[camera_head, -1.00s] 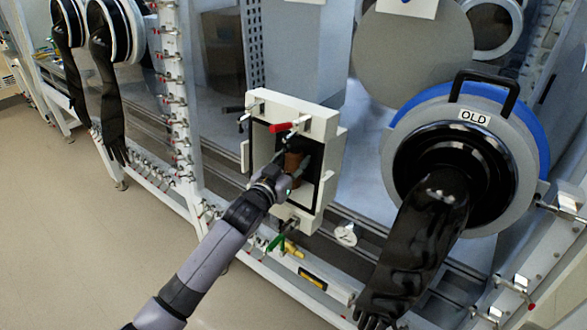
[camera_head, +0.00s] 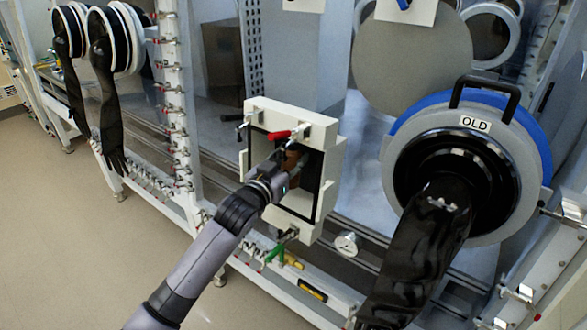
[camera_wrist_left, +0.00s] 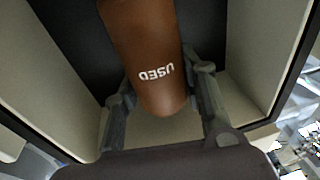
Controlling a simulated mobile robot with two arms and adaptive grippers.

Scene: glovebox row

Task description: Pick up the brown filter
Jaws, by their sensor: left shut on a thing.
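The brown filter (camera_wrist_left: 148,50) is a brown cylinder with "USED" in white letters. In the left wrist view it stands between the two fingers of my left gripper (camera_wrist_left: 160,100), which is shut on it. In the head view the filter (camera_head: 291,160) shows only in part inside the white box-like port (camera_head: 328,150), behind my gripper (camera_head: 283,172). The filter's far end runs out of the top of the wrist view. My right gripper is not in view.
A round glove port marked OLD (camera_head: 475,123) with a hanging black glove (camera_head: 415,255) is at the right. Black gloves (camera_head: 108,100) hang at the left. The floor (camera_head: 80,240) at lower left is clear.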

